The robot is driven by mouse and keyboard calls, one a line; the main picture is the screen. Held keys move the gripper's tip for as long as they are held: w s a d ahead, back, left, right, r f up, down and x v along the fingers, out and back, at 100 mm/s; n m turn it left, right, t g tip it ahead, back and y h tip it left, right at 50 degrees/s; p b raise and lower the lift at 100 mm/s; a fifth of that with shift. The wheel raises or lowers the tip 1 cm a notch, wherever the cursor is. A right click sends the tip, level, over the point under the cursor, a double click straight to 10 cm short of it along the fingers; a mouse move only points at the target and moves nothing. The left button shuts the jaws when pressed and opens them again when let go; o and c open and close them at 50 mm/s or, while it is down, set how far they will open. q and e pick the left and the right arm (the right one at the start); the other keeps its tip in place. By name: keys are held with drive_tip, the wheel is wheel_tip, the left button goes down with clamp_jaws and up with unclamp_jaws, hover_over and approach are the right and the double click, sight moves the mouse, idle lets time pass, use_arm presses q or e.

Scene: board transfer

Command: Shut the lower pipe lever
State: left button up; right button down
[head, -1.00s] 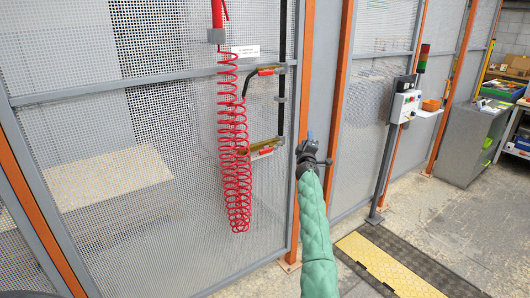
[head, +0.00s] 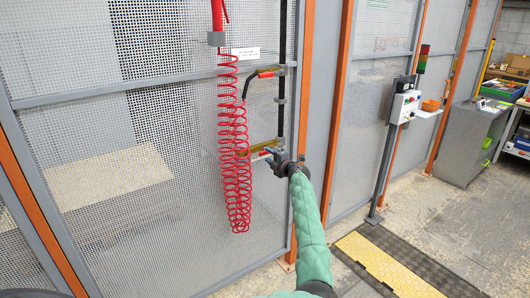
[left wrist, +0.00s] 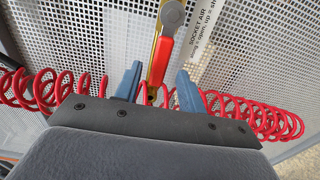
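The lower pipe lever (head: 258,155) has a red handle and lies along a brass pipe (head: 263,145) on the mesh panel. In the left wrist view, the red handle (left wrist: 160,62) hangs in front of the brass pipe, between and just beyond the fingertips. My left gripper (head: 270,156) is at the right end of this lever in the head view. In the left wrist view, its two blue-grey fingers (left wrist: 157,88) stand apart, one on each side of the handle's line. Whether a finger touches the handle cannot be told. My right gripper is not in view.
A red coiled hose (head: 234,170) hangs left of the lever and passes behind the fingers. An upper brass pipe (head: 266,71) sits above. A white label (left wrist: 207,22) is beside the lever. An orange post (head: 304,110) and a control box (head: 404,106) stand to the right.

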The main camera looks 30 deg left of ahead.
sight(266, 153)
use_arm(q)
drive_tip(key=shift+p+x, duration=0.55)
drive_tip(key=shift+x, duration=1.4)
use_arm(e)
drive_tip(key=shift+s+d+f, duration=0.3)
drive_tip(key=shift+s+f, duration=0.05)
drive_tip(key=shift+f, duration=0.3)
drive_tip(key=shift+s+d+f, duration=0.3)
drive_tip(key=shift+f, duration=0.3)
use_arm(q)
drive_tip(key=shift+c, duration=0.4)
clamp_jaws()
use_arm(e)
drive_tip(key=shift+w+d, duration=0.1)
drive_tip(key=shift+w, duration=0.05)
